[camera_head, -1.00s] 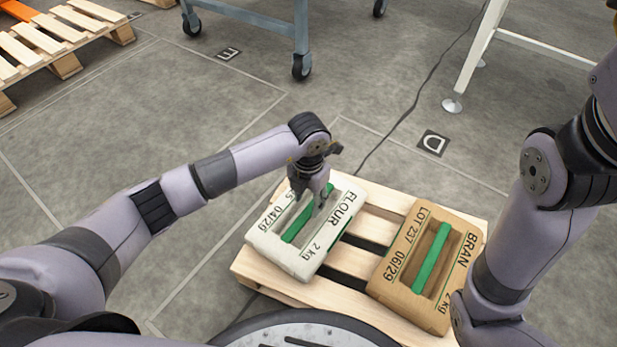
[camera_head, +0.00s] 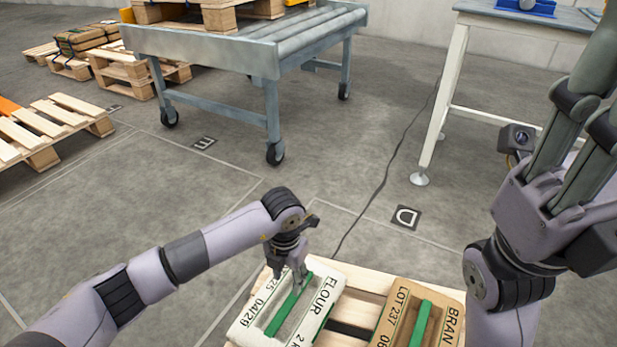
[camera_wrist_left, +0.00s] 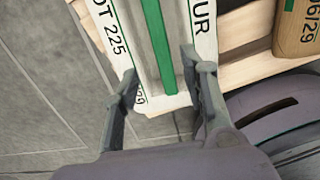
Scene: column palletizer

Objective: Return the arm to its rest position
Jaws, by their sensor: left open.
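My left gripper (camera_head: 290,276) points down over the white flour bag (camera_head: 318,318), close to its green handle strip. In the left wrist view my left gripper (camera_wrist_left: 160,68) is open and empty, its fingers apart. The flour bag (camera_wrist_left: 121,42) and its green strip (camera_wrist_left: 158,45) show beyond and between them. Whether a finger touches the bag, I cannot tell. My right gripper (camera_head: 583,105) is raised at the right edge of the head view, fingers upward and partly cut off; its opening is unclear.
The flour bag and a brown bran bag (camera_head: 394,325) lie on a wooden pallet (camera_head: 358,282). A roller conveyor (camera_head: 250,60) stands behind. A white-legged table (camera_head: 445,100) is at back right. Another pallet (camera_head: 50,125) lies left.

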